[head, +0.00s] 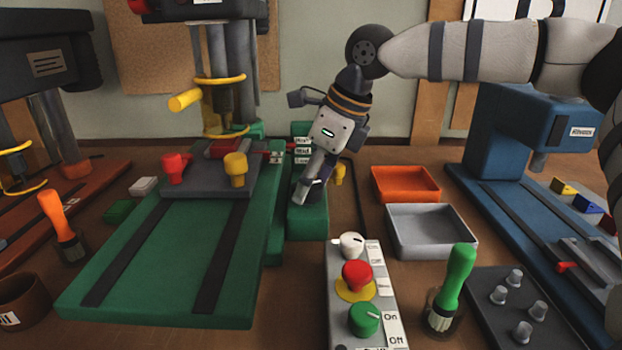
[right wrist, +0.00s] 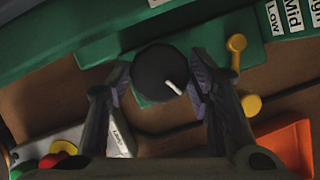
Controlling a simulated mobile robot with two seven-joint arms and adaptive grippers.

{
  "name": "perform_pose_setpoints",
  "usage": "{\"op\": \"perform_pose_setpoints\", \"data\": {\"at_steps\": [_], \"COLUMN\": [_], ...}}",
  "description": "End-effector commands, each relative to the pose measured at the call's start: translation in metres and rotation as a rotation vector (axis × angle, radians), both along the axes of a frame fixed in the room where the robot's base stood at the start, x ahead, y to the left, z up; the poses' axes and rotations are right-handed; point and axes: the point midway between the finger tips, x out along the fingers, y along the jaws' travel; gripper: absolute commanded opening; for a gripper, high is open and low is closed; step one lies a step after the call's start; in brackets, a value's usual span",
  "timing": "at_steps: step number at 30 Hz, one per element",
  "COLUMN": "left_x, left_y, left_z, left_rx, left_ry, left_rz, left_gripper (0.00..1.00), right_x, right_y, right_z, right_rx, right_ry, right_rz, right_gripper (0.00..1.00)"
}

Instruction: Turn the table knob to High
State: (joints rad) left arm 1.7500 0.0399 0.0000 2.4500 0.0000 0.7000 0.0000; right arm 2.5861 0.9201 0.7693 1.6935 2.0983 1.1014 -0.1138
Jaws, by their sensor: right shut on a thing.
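The table knob (right wrist: 155,68) is a round black knob with a short white pointer line toward its lower right in the right wrist view. It sits at the green drill press base. My right gripper (head: 313,194) reaches down to that base in the head view. In the right wrist view, the fingers of this gripper (right wrist: 160,84) are shut on opposite sides of the knob. In the head view the gripper mostly hides the knob. The High, Mid and Low labels (head: 302,150) stand on the green column beside the gripper. My left gripper is not in view.
A grey control box (head: 335,290) with a white knob, red button and green knob stands in front. An orange tray (head: 405,171) and a grey tray (head: 391,244) lie to the right. A yellow lever (right wrist: 237,45) is close to the right finger.

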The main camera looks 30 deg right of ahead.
Motion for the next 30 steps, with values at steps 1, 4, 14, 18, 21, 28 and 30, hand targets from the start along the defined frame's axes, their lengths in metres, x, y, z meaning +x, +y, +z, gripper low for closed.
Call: {"op": "perform_pose_setpoints", "data": {"at_steps": [1,4,14,18,21,28,30], "left_x": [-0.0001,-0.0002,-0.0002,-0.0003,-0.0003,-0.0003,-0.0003], "left_y": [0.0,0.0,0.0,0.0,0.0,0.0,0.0], "left_z": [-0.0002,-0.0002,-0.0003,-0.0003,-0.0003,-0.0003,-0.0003], "left_rx": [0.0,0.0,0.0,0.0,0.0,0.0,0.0], "left_ry": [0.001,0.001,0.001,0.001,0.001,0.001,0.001], "left_rz": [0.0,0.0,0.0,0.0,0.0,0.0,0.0], "left_gripper": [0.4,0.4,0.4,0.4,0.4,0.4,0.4], "right_x": [-0.0003,-0.0006,-0.0007,-0.0007,-0.0008,-0.0008,-0.0008], "right_y": [0.0006,0.0009,0.0018,0.0017,0.0018,0.0019,0.0019], "right_z": [-0.0005,-0.0003,-0.0007,-0.001,-0.0011,-0.0012,-0.0013], "right_rx": [0.0,0.0,0.001,0.001,0.001,0.001,0.002], "right_ry": [0.001,0.001,0.001,0.003,0.003,0.004,0.004], "right_rz": [-0.039,-0.122,-0.3,-0.332,-0.345,-0.362,-0.364], "right_gripper": [0.19,0.19,0.19,0.19,0.19,0.19,0.19]}}
